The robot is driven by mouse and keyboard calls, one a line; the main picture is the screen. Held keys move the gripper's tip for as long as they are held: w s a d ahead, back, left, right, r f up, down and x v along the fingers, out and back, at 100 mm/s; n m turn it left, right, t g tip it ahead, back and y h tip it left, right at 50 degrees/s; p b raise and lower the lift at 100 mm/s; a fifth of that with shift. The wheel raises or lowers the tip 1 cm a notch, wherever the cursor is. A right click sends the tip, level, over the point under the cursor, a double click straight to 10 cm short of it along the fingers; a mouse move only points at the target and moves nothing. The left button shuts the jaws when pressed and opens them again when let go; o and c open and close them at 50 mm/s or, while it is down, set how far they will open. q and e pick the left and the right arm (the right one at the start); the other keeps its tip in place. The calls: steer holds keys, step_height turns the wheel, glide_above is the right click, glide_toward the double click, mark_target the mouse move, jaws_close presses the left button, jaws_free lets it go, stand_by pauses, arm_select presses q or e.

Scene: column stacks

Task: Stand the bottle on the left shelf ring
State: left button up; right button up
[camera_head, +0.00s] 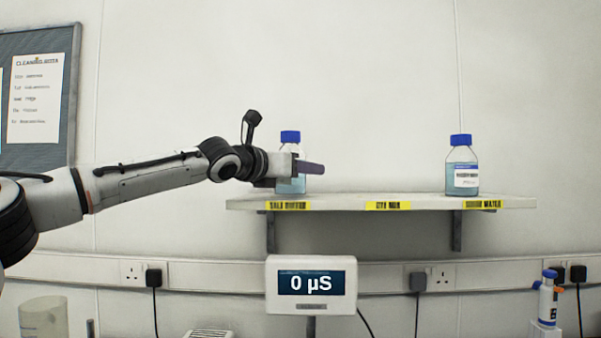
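A clear bottle with a blue cap (290,137) and pale blue liquid is upright at the left end of the shelf (340,201), above a yellow label. Its base is at the shelf's surface; I cannot tell whether it rests there or hangs just above. My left gripper (309,168) is at this bottle, with a dark purple finger crossing in front of its upper body. The other finger is hidden, so its grip cannot be made out. No ring is visible on the shelf. My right gripper is out of view.
A second blue-capped bottle (462,166) with a white label stands at the shelf's right end. The shelf's middle is clear. Below are a meter display (311,284) reading 0 µS, wall sockets with cables, a small white-and-blue bottle (548,299) and a clear beaker (43,317).

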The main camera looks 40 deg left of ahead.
arm_select(q)
steer(key=shift+d, duration=0.1)
steer(key=shift+f, duration=0.2)
steer(key=o, duration=1.4)
steer(key=shift+f, duration=0.1)
steer(key=shift+s, duration=0.45)
steer(key=s, duration=0.3)
steer(key=s+d+b, duration=0.1)
steer(key=s, duration=0.7)
steer(key=shift+d+r+b, duration=0.15)
steer(key=shift+r+b, duration=0.15)
steer(key=shift+r, duration=0.1)
